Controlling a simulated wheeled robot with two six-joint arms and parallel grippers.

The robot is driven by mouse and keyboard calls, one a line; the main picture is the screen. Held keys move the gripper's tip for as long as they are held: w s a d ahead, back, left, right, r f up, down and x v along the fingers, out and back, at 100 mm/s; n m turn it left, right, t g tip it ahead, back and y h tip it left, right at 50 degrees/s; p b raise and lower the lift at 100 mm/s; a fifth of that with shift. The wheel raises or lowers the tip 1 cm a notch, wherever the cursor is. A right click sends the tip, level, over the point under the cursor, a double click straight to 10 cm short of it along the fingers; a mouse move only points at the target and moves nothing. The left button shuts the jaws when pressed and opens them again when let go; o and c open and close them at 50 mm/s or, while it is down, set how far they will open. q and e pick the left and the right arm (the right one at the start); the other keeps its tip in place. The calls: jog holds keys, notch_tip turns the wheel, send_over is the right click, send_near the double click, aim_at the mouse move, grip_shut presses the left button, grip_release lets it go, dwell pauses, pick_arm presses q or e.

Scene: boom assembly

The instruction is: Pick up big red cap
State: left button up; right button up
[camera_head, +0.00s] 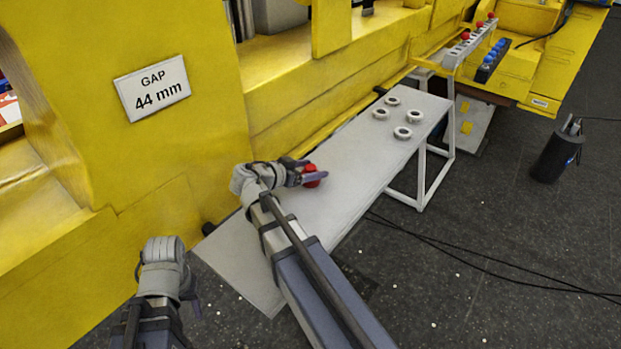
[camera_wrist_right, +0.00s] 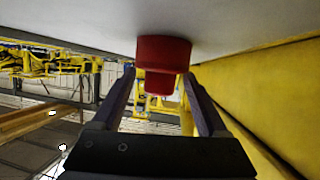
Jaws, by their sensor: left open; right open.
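A red cap (camera_head: 311,176) sits on the grey bench (camera_head: 352,178), at my right gripper (camera_head: 314,177). In the right wrist view the red cap (camera_wrist_right: 163,54) has a wide round part against the grey surface and a narrower part pointing away from it. The right gripper (camera_wrist_right: 158,76) is open, with a finger on either side of the cap's narrower part. A gap shows between the fingers and that part. My left gripper (camera_head: 190,290) is open and empty, low at the left, away from the bench.
Several white rings (camera_head: 402,132) lie at the bench's far end. Beyond stand a light rack (camera_head: 468,44) with red caps and a dark rack (camera_head: 492,62) with blue caps. A yellow wall (camera_head: 190,140) runs along the bench's left side. A black cylinder (camera_head: 557,155) stands on the floor at right.

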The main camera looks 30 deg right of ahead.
grip_shut()
dwell(0.6)
